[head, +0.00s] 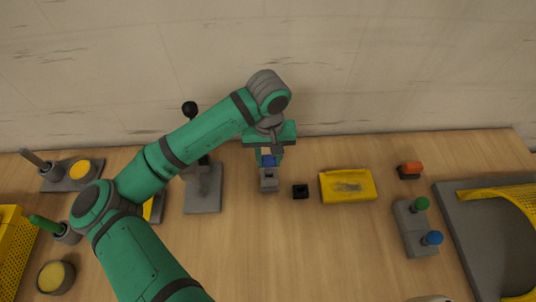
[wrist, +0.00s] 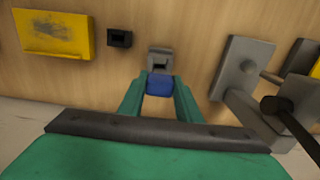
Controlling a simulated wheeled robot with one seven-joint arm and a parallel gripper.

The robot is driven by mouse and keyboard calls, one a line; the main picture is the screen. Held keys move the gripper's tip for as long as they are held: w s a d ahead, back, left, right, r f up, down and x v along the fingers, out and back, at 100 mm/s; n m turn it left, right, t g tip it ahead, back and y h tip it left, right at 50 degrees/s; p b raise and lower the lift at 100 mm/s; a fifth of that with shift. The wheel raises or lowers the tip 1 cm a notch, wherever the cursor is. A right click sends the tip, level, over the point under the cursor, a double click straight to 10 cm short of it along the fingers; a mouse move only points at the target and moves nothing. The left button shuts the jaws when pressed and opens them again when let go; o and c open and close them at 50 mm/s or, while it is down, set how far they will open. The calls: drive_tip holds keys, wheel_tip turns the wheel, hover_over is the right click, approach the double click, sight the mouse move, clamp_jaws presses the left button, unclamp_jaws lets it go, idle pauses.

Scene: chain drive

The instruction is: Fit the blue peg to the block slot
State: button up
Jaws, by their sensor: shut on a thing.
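The blue peg (wrist: 159,86) is between the two green fingers of my gripper (wrist: 160,80), which is shut on it. In the head view the blue peg (head: 267,160) shows just below my gripper (head: 271,157). A small grey block (wrist: 160,58) with a dark slot lies right by the fingertips. It also shows in the head view (head: 268,182), just in front of the peg. I cannot tell whether the peg touches the grey block or is in its slot; the peg's far end is hidden.
A small black block (head: 300,191) with an opening and a yellow tray (head: 347,186) stand to the right. A grey stand with a black-knobbed lever (head: 203,194) is close on the left. Farther right are an orange-topped piece (head: 411,168) and a grey base with green and blue knobs (head: 413,228).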

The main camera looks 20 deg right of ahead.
drive_tip(key=shift+s+d+f, duration=0.15)
drive_tip(key=shift+d, duration=0.1)
drive_tip(key=shift+a, duration=0.35)
drive_tip(key=shift+d, duration=0.25)
idle(0.3)
drive_tip(key=shift+a, duration=0.2)
drive_tip(key=shift+d, duration=0.1)
idle(0.3)
idle(0.7)
drive_tip(key=shift+f, duration=0.7)
